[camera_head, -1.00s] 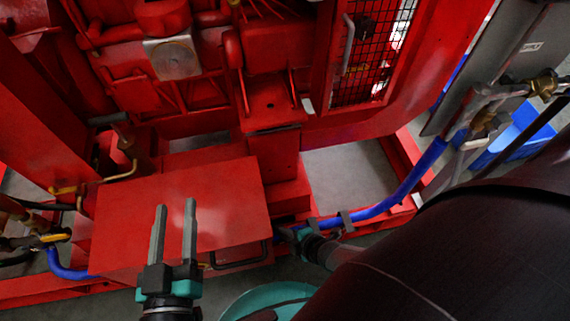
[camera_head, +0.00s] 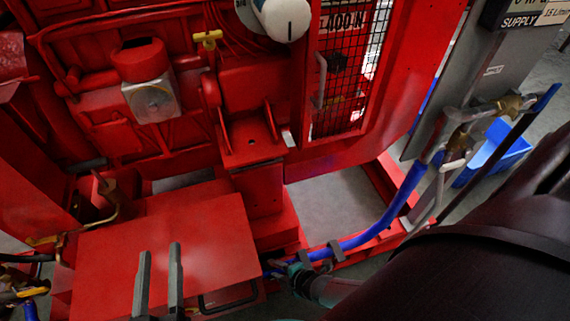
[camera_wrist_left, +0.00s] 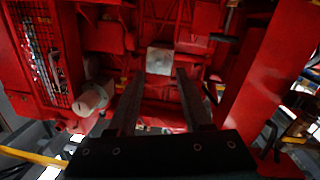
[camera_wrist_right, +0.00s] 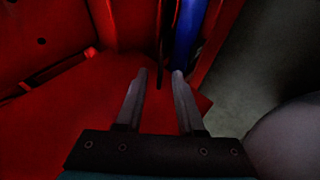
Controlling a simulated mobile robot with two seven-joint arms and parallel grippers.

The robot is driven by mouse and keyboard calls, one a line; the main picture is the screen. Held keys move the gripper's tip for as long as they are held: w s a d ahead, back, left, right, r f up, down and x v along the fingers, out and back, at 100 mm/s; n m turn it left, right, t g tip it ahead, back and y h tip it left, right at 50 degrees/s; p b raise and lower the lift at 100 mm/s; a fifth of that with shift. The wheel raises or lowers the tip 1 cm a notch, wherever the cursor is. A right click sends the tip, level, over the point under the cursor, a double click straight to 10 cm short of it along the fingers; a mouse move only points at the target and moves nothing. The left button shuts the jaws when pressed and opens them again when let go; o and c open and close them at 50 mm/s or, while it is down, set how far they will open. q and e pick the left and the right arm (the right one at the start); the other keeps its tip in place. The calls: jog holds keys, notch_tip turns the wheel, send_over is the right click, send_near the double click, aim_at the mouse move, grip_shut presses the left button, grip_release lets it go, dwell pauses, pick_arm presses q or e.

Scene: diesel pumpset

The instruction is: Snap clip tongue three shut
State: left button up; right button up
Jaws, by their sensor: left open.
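A blue hose (camera_head: 392,213) runs along the red skid rail, and two dark grey clips (camera_head: 306,260) (camera_head: 337,251) sit on it low in the head view. I cannot tell which clip is number three or whether its tongue is shut. My right gripper (camera_head: 276,267) is just left of these clips, small and partly hidden. In the right wrist view its fingers (camera_wrist_right: 160,78) are apart and empty, with blue hose (camera_wrist_right: 188,35) beyond the right fingertip. My left gripper (camera_head: 160,250) is open and empty above the red box; its spread fingers show in the left wrist view (camera_wrist_left: 160,78).
The red box (camera_head: 215,235) has a dark handle (camera_head: 228,299) at its front. The red engine (camera_head: 165,75) and mesh guard (camera_head: 345,75) stand behind. A brass valve (camera_head: 508,105) and blue crate (camera_head: 495,150) are at right. Bare floor (camera_head: 335,195) shows inside the skid frame.

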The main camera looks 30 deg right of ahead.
jog(key=p+v, duration=0.2)
jog(key=v, duration=0.1)
jog(key=shift+s+r+p, duration=0.1)
jog(key=shift+r+p, duration=0.1)
jog(key=shift+p, duration=0.15)
pick_arm(q)
jog(key=s+a+f+g+y+p, duration=0.3)
jog(key=a+g+y+p, duration=0.15)
jog(key=a+g, duration=0.55)
pick_arm(e)
jog(key=p, duration=0.1)
send_near(274, 268)
jog(key=v, duration=0.2)
pick_arm(q)
notch_tip(274, 268, down, 8)
jog(key=s+a+g+y+p, duration=0.1)
jog(key=s+g+p, duration=0.1)
jog(key=shift+s+f+g+p, duration=0.25)
jog(key=shift+s+g+p, duration=0.05)
jog(key=shift+g+p, duration=0.1)
pick_arm(e)
jog(key=shift+v, duration=2.2)
pick_arm(q)
jog(key=shift+y, duration=0.25)
pick_arm(e)
jog(key=shift+f, duration=0.1)
